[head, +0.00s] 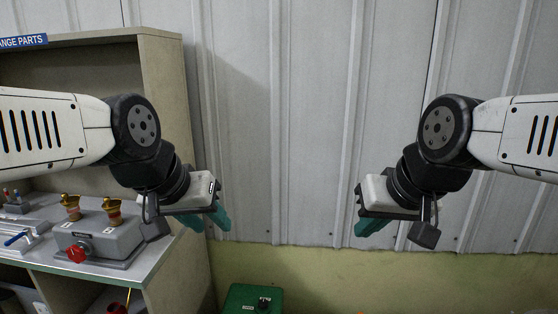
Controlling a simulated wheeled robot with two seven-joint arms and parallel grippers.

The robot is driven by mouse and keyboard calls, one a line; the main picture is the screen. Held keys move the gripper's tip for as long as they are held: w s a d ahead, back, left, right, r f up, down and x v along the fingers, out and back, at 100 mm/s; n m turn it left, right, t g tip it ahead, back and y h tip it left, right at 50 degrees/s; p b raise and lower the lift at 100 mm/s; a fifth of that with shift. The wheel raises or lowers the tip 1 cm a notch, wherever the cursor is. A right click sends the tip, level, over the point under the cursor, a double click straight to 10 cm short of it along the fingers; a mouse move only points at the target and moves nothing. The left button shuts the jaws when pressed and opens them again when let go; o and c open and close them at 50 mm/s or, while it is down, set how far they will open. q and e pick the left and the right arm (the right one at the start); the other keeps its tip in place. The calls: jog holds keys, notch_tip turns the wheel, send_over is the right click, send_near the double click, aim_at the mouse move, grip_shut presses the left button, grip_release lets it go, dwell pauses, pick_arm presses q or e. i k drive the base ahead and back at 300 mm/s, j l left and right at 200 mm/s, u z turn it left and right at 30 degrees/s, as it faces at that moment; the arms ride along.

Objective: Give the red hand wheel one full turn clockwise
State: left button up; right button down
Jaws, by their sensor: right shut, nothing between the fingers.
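No thing in view is clearly the red hand wheel. A small round red knob (77,252) sits on the front of a grey box at the lower left; I cannot tell whether it is a hand wheel. My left gripper (207,221) has teal fingers spread apart, with nothing between them. It hangs to the right of the shelf unit, apart from the grey box. My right gripper (371,228) is shut and empty in front of the wall, far from the red knob. Both grippers point down.
A shelf unit (160,95) stands at the left. On its counter, the grey box (112,240) has brass-coloured cups (71,206) on top. A blue-handled part (17,239) lies farther left. A green box (240,299) with a black knob stands low at the centre. Free space lies between my arms.

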aim_at(76, 253)
jog(key=u, duration=1.55)
